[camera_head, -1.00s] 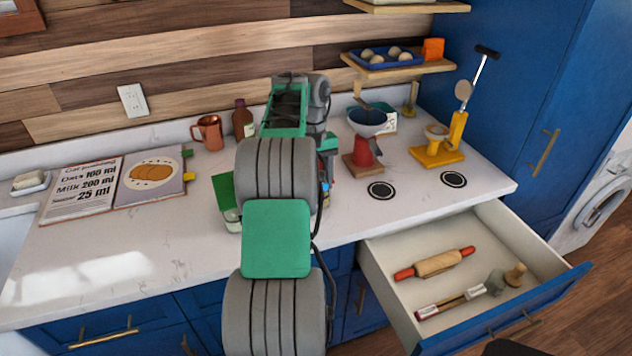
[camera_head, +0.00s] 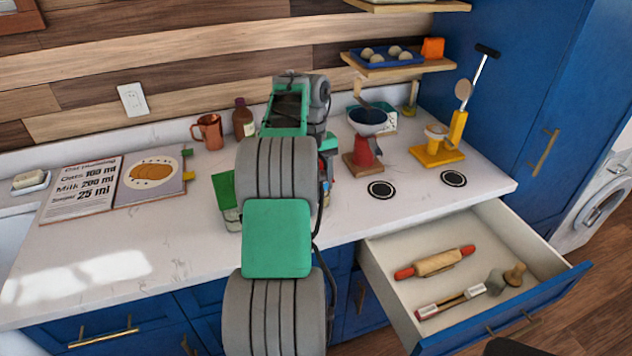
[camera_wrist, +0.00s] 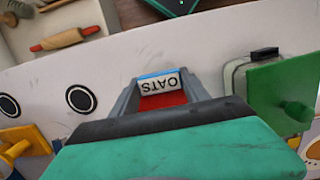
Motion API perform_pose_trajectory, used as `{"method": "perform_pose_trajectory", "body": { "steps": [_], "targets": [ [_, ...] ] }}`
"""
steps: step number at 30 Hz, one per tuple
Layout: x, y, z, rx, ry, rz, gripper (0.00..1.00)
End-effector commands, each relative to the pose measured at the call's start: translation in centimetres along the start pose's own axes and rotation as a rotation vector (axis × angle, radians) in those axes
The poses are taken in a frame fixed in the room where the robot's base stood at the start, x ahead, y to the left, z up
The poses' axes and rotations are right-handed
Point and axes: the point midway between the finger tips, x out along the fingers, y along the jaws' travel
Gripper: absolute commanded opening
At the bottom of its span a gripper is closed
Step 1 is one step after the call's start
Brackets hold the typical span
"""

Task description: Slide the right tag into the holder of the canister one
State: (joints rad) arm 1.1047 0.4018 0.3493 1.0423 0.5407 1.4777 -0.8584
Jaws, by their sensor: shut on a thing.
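My gripper (camera_wrist: 168,100) shows in the wrist view, with its grey fingers on either side of a small white tag. The tag (camera_wrist: 159,84) reads OATS upside down in this view and has a blue edge, with red showing below it. The gripper is shut on this tag. To its right, apart from it, stands a clear canister (camera_wrist: 233,75) with a green panel and a small black part at its rim. In the head view the green panel (camera_head: 223,188) shows left of my arm.
An open drawer (camera_head: 375,270) at the front right holds a rolling pin (camera_head: 436,263) and other tools. A red grinder (camera_head: 366,152) and a yellow press (camera_head: 438,155) stand right of my arm. An open recipe book (camera_head: 112,185) lies left.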

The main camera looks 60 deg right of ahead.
Motion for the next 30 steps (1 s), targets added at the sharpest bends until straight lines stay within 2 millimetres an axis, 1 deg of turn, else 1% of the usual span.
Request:
{"method": "perform_pose_trajectory", "body": {
  "steps": [10, 11, 19, 25, 30],
  "targets": [
    [0.17, 0.0, 0.01, 0.001, -0.002, 0.0, 0.15],
    [0.18, 0.01, 0.01, 0.001, -0.002, 0.0, 0.56],
    [0.17, 0.0, 0.01, 0.001, -0.001, 0.0, 0.78],
    [0.14, 0.0, 0.0, 0.001, -0.001, 0.0, 0.8],
    [0.12, 0.0, 0.0, 0.001, -0.001, 0.0, 0.94]
  ]
}}
